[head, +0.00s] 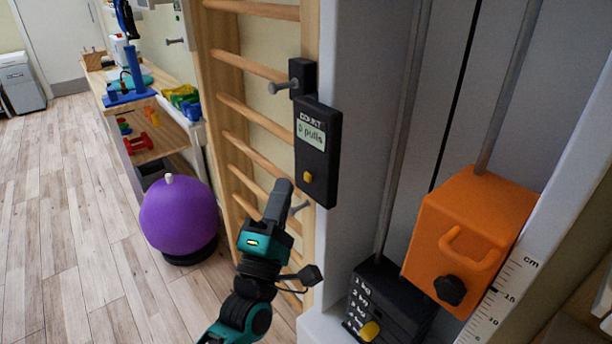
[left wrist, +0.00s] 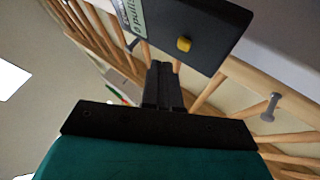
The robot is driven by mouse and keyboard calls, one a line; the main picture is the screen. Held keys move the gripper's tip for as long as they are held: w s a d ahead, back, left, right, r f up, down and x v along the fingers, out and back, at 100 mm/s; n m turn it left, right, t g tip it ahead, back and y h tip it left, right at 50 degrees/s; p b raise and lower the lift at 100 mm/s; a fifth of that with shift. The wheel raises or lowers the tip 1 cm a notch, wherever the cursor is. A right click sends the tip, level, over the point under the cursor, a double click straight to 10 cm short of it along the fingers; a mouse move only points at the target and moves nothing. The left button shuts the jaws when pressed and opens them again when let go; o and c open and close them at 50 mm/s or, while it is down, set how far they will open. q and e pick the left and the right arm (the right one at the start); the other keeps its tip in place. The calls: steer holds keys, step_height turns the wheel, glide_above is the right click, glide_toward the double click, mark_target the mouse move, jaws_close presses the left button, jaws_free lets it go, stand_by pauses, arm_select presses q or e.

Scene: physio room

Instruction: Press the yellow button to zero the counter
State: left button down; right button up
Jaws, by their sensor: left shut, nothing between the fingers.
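The counter (head: 317,150) is a black box on the pale upright, with a display (head: 310,133) that reads "0 pulls" under the word COUNT. The yellow button (head: 307,177) is on its lower front. In the left wrist view the button (left wrist: 184,43) shows just beyond and a little right of the fingertips. My left gripper (head: 283,188) is shut and empty, its tips a little left of and below the button in the head view. A gap shows between tips and button in the left wrist view (left wrist: 160,66). My right gripper is in neither view.
Wooden wall bars (head: 250,110) stand behind my left gripper, with grey pegs near the counter. An orange weight block (head: 462,235) and black weights (head: 375,300) are at the right. A purple ball (head: 178,220) and shelf unit (head: 150,125) stand left. Floor (head: 70,220) at left is clear.

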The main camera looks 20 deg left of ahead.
arm_select(q)
steer(key=s+a, duration=0.2)
steer(key=s, duration=0.1)
steer(key=shift+s+p, duration=0.2)
steer(key=shift+p, duration=0.15)
stand_by(0.5)
steer(key=s+d+f+m+g+h, duration=0.1)
steer(key=s+f+m+g, duration=0.3)
steer(key=f+m, duration=0.3)
steer(key=s+d+f+m+g+h, duration=0.1)
steer(key=s+f+m+g, duration=0.3)
steer(key=f+m, duration=0.4)
steer(key=s+d+f+m+g+h, duration=0.1)
steer(key=s+d+f+m+g, duration=0.2)
steer(key=f+m, duration=0.4)
step_height(320, 180, down, 5)
steer(key=s+g, duration=0.1)
steer(key=g, duration=0.1)
steer(key=shift+s+r+m+g+h, duration=0.2)
steer(key=shift+m+g+h, duration=0.1)
steer(key=shift+m+h, duration=0.1)
